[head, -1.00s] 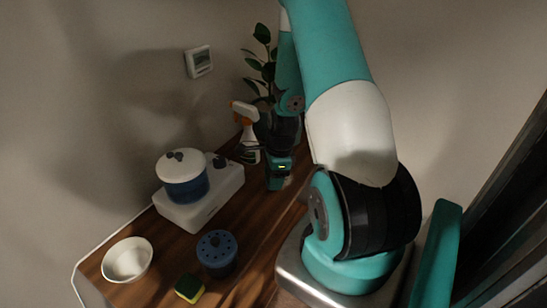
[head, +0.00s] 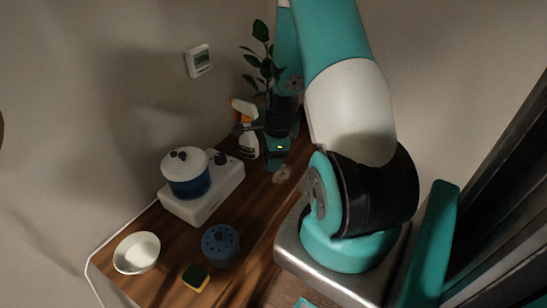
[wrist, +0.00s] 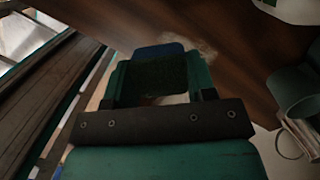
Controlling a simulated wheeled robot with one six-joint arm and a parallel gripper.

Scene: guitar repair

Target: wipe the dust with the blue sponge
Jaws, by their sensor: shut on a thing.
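The blue sponge (wrist: 158,50) is held between the fingers of my gripper (wrist: 158,74) in the wrist view; its dark green scouring face shows between them and a blue edge sticks out beyond. A pale dust patch (wrist: 200,55) lies on the wood just beyond and to the right of the sponge. In the head view, the dust (head: 281,174) shows just below my gripper (head: 277,158), which is low over the far part of the counter. The sponge cannot be made out in the head view. Whether it touches the wood is unclear.
A spray bottle (head: 246,132) and a plant (head: 262,62) stand close to my gripper. A white appliance (head: 203,193) bears a blue pot (head: 187,176). The wall borders the counter.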

